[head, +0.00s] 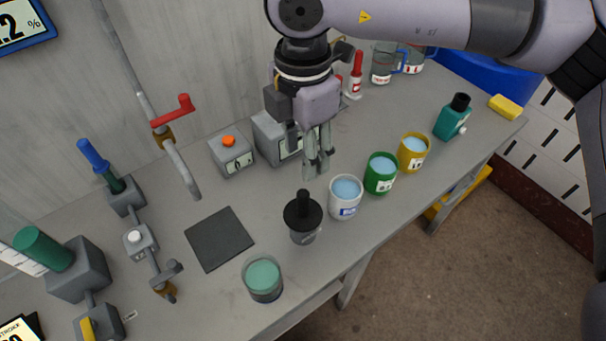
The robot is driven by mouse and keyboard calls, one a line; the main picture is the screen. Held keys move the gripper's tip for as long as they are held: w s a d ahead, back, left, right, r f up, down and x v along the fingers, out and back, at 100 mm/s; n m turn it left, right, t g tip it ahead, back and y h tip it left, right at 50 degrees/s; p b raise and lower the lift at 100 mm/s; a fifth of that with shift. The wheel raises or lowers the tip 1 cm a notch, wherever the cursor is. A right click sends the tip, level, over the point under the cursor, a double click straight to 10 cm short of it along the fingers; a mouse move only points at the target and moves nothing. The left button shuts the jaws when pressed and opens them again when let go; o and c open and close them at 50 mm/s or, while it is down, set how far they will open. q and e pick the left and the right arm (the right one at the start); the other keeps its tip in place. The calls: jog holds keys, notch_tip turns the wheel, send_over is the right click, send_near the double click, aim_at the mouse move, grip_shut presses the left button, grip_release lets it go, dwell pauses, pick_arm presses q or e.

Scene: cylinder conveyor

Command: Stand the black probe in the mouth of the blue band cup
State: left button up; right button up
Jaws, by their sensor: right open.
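The black probe (303,208), with a round black collar and a short upright handle, stands in a small grey holder (303,237) near the front middle of the bench. The blue band cup (345,202) is white with a blue label and holds light blue liquid; it stands just right of the probe. My right gripper (317,170) points down, open and empty, above and behind the probe and the cup. It appears apart from both. My left gripper is out of view.
A green cup (380,178) and a yellow cup (412,155) stand right of the white cup. A glass with green liquid (263,280) is at the front left. A dark square mat (220,239) lies left of the probe. A grey box (231,155) stands behind.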

aim_at(303, 204)
notch_tip(303, 204, down, 3)
jog(key=shift+s+f+p, duration=0.1)
jog(key=shift+f+p, duration=0.05)
jog(key=shift+p, duration=0.3)
notch_tip(303, 204, down, 7)
jog(key=shift+r+p, duration=0.1)
jog(key=shift+p, duration=0.8)
notch_tip(303, 204, down, 4)
jog(key=shift+p, duration=0.45)
jog(key=shift+f, duration=0.75)
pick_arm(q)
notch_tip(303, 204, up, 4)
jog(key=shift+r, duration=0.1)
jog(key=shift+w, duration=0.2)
pick_arm(e)
grip_shut()
